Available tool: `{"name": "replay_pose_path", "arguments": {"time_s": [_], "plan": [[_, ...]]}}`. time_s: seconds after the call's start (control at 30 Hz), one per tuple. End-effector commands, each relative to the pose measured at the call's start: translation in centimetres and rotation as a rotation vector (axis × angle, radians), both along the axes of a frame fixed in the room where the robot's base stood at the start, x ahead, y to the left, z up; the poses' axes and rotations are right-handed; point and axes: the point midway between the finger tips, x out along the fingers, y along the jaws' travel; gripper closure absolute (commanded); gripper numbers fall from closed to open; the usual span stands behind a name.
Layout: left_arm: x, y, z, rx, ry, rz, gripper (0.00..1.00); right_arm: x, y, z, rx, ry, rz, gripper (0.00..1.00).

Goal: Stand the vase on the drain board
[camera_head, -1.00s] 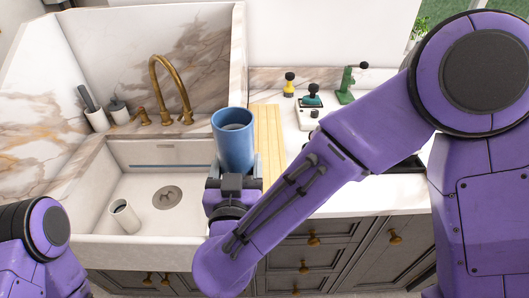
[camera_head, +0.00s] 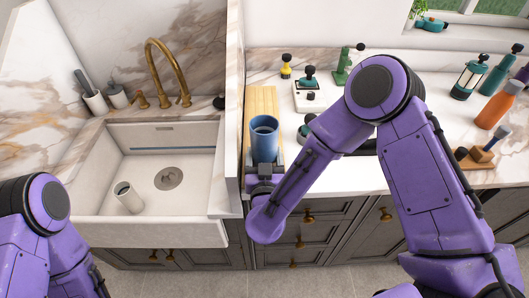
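The blue vase (camera_head: 264,141) is upright, its open top facing up, at the near part of the pale slatted wooden drain board (camera_head: 261,100). My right gripper (camera_head: 265,165) is at its lower part from the near side, with a finger on either side, and looks shut on it. The vase hides the near part of the board, and I cannot tell whether its base touches the board or is just above it. My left arm shows at the lower left, but its gripper is out of view.
The sink (camera_head: 190,185) with a small white cup (camera_head: 128,197) in it lies left of the board, behind a raised marble edge (camera_head: 234,100). A white block with dark-topped tools (camera_head: 311,96) stands right of the board. Bottles, including an orange one (camera_head: 499,104), stand far right.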

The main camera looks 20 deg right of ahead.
Motion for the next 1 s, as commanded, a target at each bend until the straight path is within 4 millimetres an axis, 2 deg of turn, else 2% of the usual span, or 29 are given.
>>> {"name": "replay_pose_path", "arguments": {"time_s": [0.23,0.27,0.33,0.67,0.77,1.0], "plan": [[0.0,0.0,-0.3,0.001,0.0,0.0,0.0,0.0,0.0,-0.2,0.001,-0.003,0.0,0.71],[0.0,0.0,-0.3,0.001,0.0,0.0,0.0,0.0,0.0,-0.3,0.001,-0.002,-0.001,0.26],[0.0,0.0,-0.2,0.001,0.0,0.0,0.0,0.0,0.0,-0.2,0.001,-0.002,-0.002,0.03],[0.0,0.0,0.2,0.001,0.0,0.0,0.0,0.0,-0.1,0.4,0.002,-0.003,-0.002,0.03],[0.0,0.0,-0.9,0.0,0.0,0.0,0.0,-1.3,0.6,-0.1,0.001,-0.003,0.005,0.03],[0.0,0.0,-3.2,0.001,0.0,0.0,0.0,-7.3,2.2,-0.3,-0.004,-0.005,0.006,0.03]]}}
